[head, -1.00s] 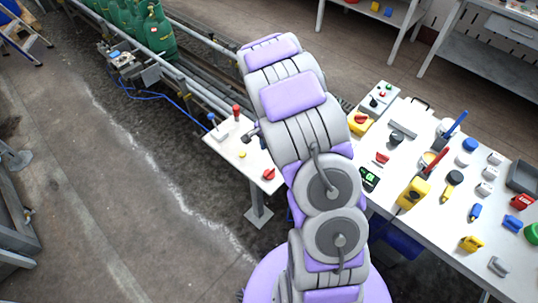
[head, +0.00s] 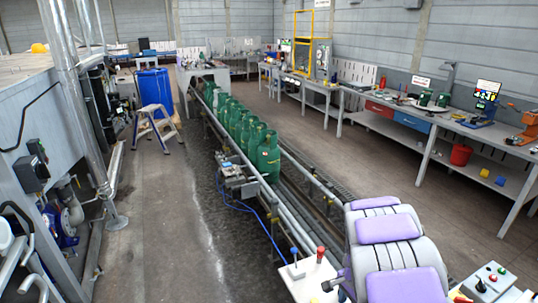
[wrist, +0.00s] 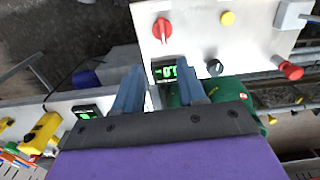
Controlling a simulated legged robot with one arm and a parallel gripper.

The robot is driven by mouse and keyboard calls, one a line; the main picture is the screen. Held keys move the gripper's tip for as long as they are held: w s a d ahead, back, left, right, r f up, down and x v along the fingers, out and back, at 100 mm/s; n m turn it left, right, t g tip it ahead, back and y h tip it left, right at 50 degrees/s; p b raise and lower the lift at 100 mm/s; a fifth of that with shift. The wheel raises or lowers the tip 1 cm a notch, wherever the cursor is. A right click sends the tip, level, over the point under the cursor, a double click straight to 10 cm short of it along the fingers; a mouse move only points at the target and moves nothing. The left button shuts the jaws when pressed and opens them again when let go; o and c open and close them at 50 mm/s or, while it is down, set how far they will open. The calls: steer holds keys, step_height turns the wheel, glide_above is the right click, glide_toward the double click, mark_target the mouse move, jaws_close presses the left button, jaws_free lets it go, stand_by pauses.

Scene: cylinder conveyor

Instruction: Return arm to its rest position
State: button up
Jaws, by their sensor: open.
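My arm (head: 395,255), in grey and purple segments, stands at the lower right of the head view, beside the near end of the conveyor. My gripper (wrist: 160,78) shows in the wrist view with two blue-grey fingers spread apart. Nothing is held between them. Beyond the fingertips is a pale control panel (wrist: 195,38) with a red knob, a yellow button and a green-lit display (wrist: 165,71). A green cylinder (wrist: 240,92) shows partly behind the right finger and gripper body. The gripper does not show in the head view.
Several green cylinders (head: 268,158) stand in a row on the conveyor (head: 300,205). A small panel table (head: 312,276) stands next to my arm. A step ladder (head: 157,128) and blue drum (head: 154,90) are at the left. The floor (head: 170,230) left of the conveyor is mostly clear.

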steer(key=s+a+r+n, duration=0.3)
steer(key=s+a+r, duration=0.25)
steer(key=r, duration=0.35)
steer(key=s+a+r+n+b, duration=0.1)
steer(key=s+a+r+n, duration=0.1)
steer(key=s, duration=0.7)
steer(key=s+a+r+n+g+b, duration=0.1)
steer(key=s+a+r+n, duration=0.2)
steer(key=s, duration=0.5)
steer(key=s+a+r+n, duration=0.3)
steer(key=s+r+n, duration=0.1)
steer(key=s, duration=0.5)
steer(key=shift+s+n+g+b, duration=0.3)
steer(key=shift+s+n+b, duration=0.1)
steer(key=shift+n, duration=0.4)
steer(key=shift+w, duration=0.1)
